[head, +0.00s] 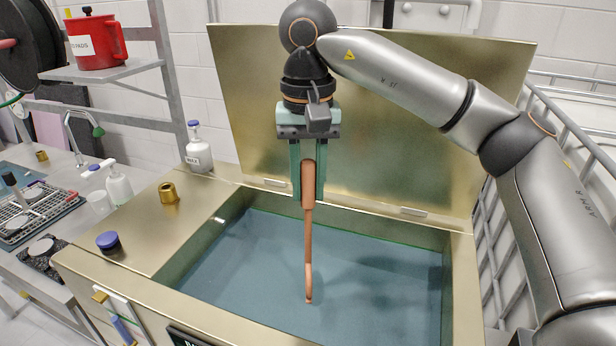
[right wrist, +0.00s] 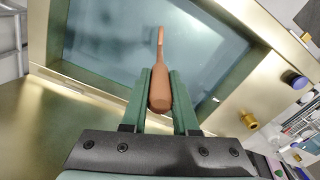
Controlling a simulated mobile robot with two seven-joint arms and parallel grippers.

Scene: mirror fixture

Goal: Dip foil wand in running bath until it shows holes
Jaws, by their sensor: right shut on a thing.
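The wand (head: 308,240) is copper-brown, with a thick handle, a thin shaft and a narrow lower end seen nearly edge-on. My right gripper (head: 308,190) is shut on its handle and holds it upright, lower end down, over the bath. The wand also shows in the right wrist view (right wrist: 160,92) between the two green fingers (right wrist: 160,98). The bath (head: 400,285) is a brass-coloured tank of blue-grey liquid. I cannot tell whether the wand's tip touches the liquid. No foil or holes can be made out. My left gripper is not in view.
The raised brass lid (head: 400,120) stands behind the bath. On the left deck are a blue-capped knob (head: 108,242), a brass fitting (head: 168,192) and a white bottle (head: 198,150). A metal rail (head: 580,125) runs at the right. Room above the liquid is clear around the wand.

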